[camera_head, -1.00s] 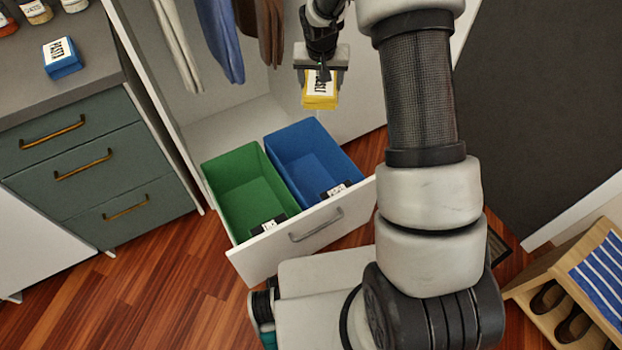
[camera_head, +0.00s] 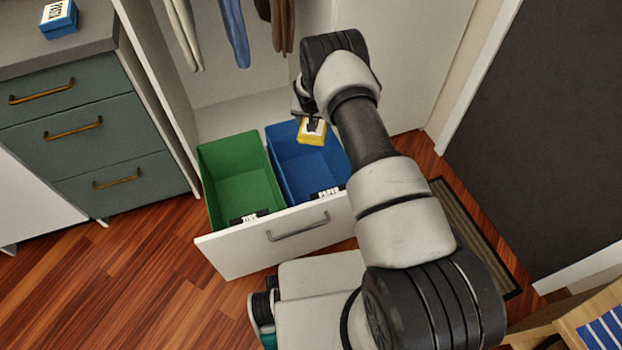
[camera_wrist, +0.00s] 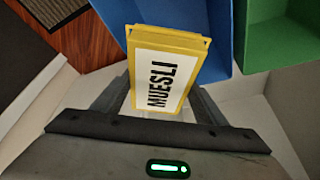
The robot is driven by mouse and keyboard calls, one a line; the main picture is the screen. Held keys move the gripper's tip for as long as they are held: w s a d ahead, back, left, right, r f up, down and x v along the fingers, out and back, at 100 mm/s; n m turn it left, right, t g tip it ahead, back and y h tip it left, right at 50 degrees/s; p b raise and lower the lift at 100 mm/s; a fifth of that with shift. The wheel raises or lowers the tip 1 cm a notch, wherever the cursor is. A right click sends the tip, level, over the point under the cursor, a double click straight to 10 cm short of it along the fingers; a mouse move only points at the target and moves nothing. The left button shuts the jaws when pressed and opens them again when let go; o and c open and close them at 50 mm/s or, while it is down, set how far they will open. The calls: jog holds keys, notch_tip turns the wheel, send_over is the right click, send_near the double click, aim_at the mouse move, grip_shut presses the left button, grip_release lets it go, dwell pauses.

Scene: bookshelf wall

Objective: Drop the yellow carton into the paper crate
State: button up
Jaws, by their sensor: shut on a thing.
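The yellow carton (camera_head: 312,135), with a white label reading MUESLI, hangs in my gripper (camera_head: 310,122). In the wrist view the carton (camera_wrist: 168,75) sits between the two fingers of my gripper (camera_wrist: 162,100), which are shut on its sides. In the head view it appears over the blue crate (camera_head: 290,172), whose front label seems to read PAPER. My arm hides part of that crate's right side. In the wrist view the blue crate (camera_wrist: 108,12) shows beyond the carton. I cannot tell the exact height above the rim.
A green crate (camera_head: 222,150) with its own label stands left of the blue one in the same pulled-out white drawer (camera_head: 240,255). Clothes (camera_head: 235,35) hang behind. A blue box (camera_head: 59,18) lies on the counter (camera_head: 90,30) at far left.

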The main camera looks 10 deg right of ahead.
notch_tip(320, 180, down, 7)
jog(key=b, duration=0.3)
jog(key=shift+a, duration=0.1)
jog(key=o, duration=1.1)
jog(key=shift+o, duration=0.2)
jog(key=shift+r, duration=0.1)
jog(key=p+v, duration=0.4)
jog(key=v, duration=1.3)
jog(key=shift+p, duration=0.4)
jog(key=shift+r, duration=0.15)
